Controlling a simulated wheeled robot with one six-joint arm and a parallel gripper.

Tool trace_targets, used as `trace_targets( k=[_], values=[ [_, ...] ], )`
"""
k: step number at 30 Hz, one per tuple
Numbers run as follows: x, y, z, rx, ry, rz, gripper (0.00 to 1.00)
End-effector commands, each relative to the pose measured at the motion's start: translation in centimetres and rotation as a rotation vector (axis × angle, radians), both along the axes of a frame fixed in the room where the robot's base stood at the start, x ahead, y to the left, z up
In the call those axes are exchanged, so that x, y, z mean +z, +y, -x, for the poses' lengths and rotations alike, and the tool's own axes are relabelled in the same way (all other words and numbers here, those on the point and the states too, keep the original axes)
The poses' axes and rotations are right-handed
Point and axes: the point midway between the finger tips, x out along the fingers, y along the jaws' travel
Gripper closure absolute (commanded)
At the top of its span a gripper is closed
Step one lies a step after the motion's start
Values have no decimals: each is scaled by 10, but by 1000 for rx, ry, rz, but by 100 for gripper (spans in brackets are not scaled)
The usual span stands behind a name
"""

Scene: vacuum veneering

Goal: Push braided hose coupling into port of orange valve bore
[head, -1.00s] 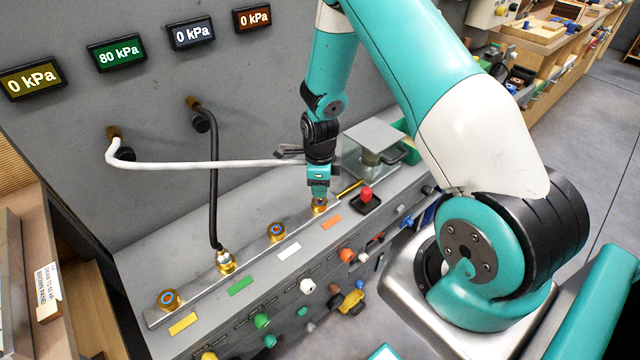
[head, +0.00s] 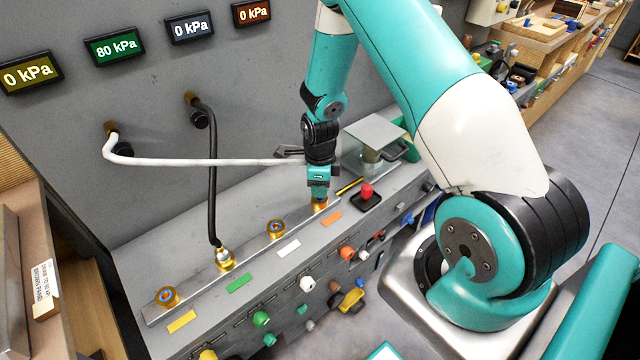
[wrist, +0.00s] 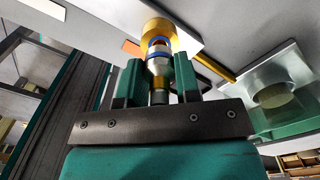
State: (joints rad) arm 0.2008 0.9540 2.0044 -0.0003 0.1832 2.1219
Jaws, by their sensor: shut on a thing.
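My gripper (head: 319,193) is shut on the hose coupling (wrist: 157,72), a silver and gold fitting at the end of the white hose (head: 215,163). The gripper points down over the orange valve bore (head: 320,206), a brass port beside the orange label (head: 331,219). In the wrist view the bore (wrist: 158,27) lies straight beyond the fingers, and the coupling's tip meets its blue-ringed mouth. The tip looks lined up with the port, but how deep it sits I cannot tell. The gripper hides most of the bore in the head view.
A black hose (head: 213,180) is joined to the green-labelled port (head: 225,259). The ports by the white (head: 276,229) and yellow (head: 167,295) labels are empty. A red button (head: 366,190) and a clear box (head: 372,150) stand right of the gripper. The orange gauge (head: 251,13) reads 0 kPa.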

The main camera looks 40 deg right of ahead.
Motion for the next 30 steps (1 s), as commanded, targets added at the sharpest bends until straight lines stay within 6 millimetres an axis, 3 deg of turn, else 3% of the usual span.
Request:
trace_targets(
  k=[17, 18, 21, 30],
  values=[
    [-16, 0, 0, 0, 0, 0, 98],
    [-15, 0, 0, 0, 0, 0, 65],
    [-14, 0, 0, 0, 0, 0, 42],
    [-13, 0, 0, 0, 0, 0, 40]
  ],
)
